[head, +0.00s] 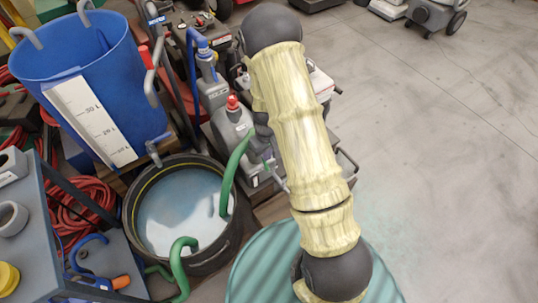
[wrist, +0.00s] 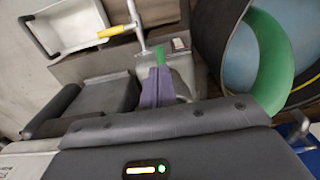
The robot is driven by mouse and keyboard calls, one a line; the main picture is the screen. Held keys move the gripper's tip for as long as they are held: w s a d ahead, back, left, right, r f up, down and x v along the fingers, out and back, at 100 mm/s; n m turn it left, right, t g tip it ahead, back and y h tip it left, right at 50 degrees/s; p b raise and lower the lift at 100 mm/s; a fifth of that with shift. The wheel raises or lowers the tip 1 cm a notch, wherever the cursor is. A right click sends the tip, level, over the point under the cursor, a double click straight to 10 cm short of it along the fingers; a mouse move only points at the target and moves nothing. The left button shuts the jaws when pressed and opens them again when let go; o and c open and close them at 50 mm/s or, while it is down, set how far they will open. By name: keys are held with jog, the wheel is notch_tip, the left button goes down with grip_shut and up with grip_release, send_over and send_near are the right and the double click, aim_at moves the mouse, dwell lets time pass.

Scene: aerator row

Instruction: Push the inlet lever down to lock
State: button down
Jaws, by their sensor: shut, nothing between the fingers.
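In the head view a grey pump with a red knob (head: 233,102) stands left of my arm. My arm hides much of the area around the gripper there.
A black tub of water (head: 135,218) with green hoses (head: 232,165) stands left of the pump. A blue bucket (head: 85,60) stands behind it. A grey cart (head: 62,235) is at the left. Open concrete floor lies to the right.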

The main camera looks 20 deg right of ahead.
notch_tip(320, 180, up, 8)
jog(key=s+p, duration=0.1)
jog(key=p, duration=0.5)
jog(key=shift+s+d+r, duration=0.2)
jog(key=shift+d+r, duration=0.05)
dwell(0.4)
jog(key=s+r+m+t, duration=0.1)
jog(key=s+r+m, duration=0.1)
jog(key=s+r, duration=0.65)
jog(key=s+r+m+t, duration=0.2)
jog(key=s+r, duration=0.2)
jog(key=r, duration=0.9)
notch_tip(320, 180, up, 24)
jog(key=p, duration=2.4)
jog(key=shift+a+f, duration=0.2)
jog(key=shift+a, duration=0.1)
